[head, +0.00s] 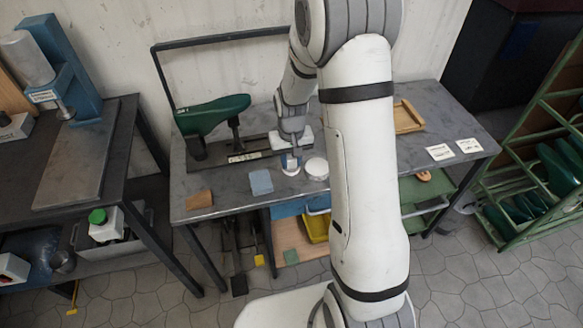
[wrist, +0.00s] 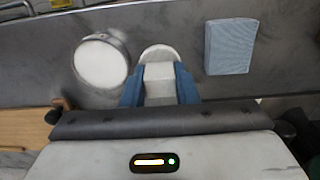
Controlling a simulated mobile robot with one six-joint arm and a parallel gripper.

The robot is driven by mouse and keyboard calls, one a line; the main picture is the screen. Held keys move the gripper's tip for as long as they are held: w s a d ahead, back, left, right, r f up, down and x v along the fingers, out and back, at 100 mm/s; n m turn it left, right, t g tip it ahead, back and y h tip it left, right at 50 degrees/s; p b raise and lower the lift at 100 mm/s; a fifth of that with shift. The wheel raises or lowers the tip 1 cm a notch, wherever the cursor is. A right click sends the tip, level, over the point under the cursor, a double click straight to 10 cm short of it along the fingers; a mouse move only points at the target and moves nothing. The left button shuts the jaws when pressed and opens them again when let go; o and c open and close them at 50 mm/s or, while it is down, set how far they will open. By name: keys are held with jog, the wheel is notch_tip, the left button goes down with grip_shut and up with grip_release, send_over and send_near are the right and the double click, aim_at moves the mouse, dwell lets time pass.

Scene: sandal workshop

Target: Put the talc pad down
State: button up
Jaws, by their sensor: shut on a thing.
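My gripper (head: 291,160) is over the grey workbench (head: 235,200), its blue fingers shut on the talc pad. The pad shows in the wrist view as a pale block with a rounded, whitish base (wrist: 159,52) between the fingers. In the head view its pale base (head: 290,171) is just below the fingers, at or close above the bench top; I cannot tell whether it touches. The fingers hide part of it.
A round white-filled dish (head: 317,168) stands close beside the pad; it also shows in the wrist view (wrist: 101,61). A light blue slab (head: 261,182) and a brown block (head: 198,200) lie to the left. A green sandal form (head: 212,114) stands behind. Two white cards (head: 440,152) lie far right.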

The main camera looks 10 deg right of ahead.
aim_at(292, 167)
jog(key=shift+f, duration=1.95)
jog(key=shift+s, duration=0.1)
jog(key=shift+f, duration=0.2)
jog(key=o, duration=0.9)
jog(key=shift+r, duration=0.2)
